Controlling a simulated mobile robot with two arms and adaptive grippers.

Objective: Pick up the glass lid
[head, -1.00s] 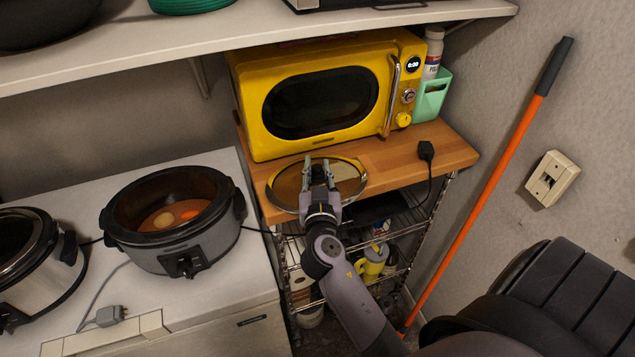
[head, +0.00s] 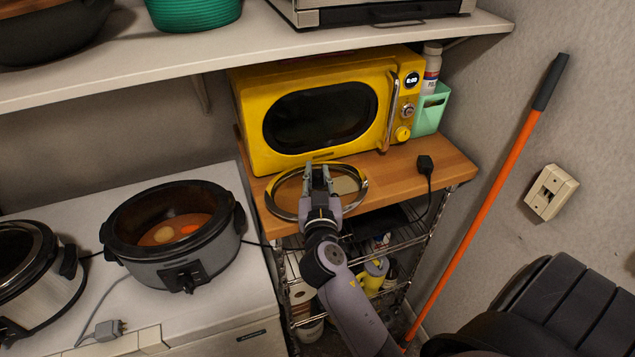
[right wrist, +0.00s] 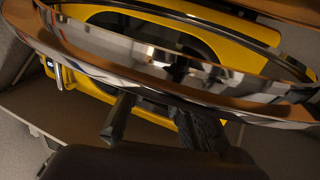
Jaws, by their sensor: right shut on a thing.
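The glass lid (head: 345,185) is round with a shiny metal rim. In the head view it is in front of the yellow microwave, over the front of the wooden shelf top. My right gripper (head: 317,172) reaches over it from the front and is shut on it. In the right wrist view the lid's rim (right wrist: 180,65) crosses the picture close up, with the gripper's dark fingers (right wrist: 160,125) at it. The exact grip point is hidden. My left gripper is not in view.
The yellow microwave (head: 325,110) stands right behind the lid on the wooden shelf top (head: 420,165). A slow cooker (head: 180,232) with food in it stands open on the white surface to the left. An orange-handled pole (head: 490,200) leans at the right wall. A white shelf (head: 230,45) hangs above.

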